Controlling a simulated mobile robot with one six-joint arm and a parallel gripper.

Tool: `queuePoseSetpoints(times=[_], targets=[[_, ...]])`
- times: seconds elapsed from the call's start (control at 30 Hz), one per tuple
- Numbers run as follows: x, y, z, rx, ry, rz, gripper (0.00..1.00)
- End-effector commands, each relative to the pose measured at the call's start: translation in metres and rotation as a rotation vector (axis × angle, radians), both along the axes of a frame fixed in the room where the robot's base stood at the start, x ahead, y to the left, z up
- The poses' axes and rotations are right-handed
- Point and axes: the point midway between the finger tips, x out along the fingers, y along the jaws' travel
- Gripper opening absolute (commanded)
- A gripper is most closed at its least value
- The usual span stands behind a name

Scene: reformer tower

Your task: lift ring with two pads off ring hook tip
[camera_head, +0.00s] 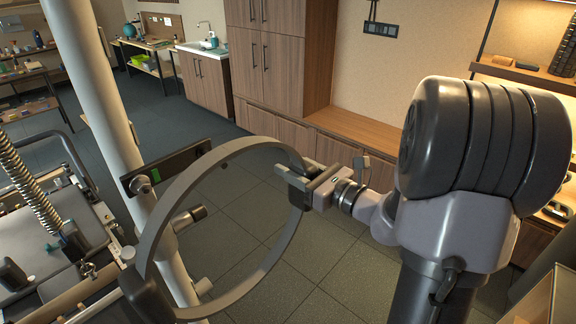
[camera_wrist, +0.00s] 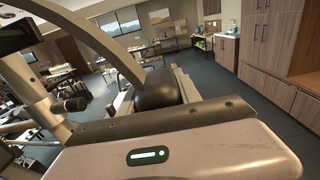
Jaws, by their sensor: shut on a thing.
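The large grey ring (camera_head: 267,268) stands tilted in the head view, in front of a pale upright post. A dark pad (camera_head: 147,293) shows at its lower left; the other pad is largely hidden at my gripper. My gripper (camera_head: 296,182) is shut on the ring's right side. In the wrist view, the ring's curved band (camera_wrist: 92,38) rises to the upper left and a dark rounded pad (camera_wrist: 157,92) lies just beyond my gripper's body. A short peg with a dark end (camera_head: 189,218), perhaps the ring hook, shows through the ring's opening. Whether it touches the ring is unclear.
The pale post (camera_head: 92,85) stands left, with a dark plate (camera_head: 165,170) bearing a green mark. The reformer's carriage and a coil spring (camera_head: 28,188) lie at the left. Wooden cabinets (camera_head: 268,60) line the back wall. The tiled floor beyond the ring is clear.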

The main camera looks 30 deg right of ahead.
Motion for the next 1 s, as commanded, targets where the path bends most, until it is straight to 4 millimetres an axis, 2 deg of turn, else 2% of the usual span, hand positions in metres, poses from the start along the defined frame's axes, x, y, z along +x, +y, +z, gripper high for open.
queuePoseSetpoints(times=[0.43,1.0], targets=[[-0.007,-0.002,0.001,0.001,-0.001,-0.001,0.00],[-0.060,-0.020,0.001,0.000,-0.001,-0.001,0.00]])
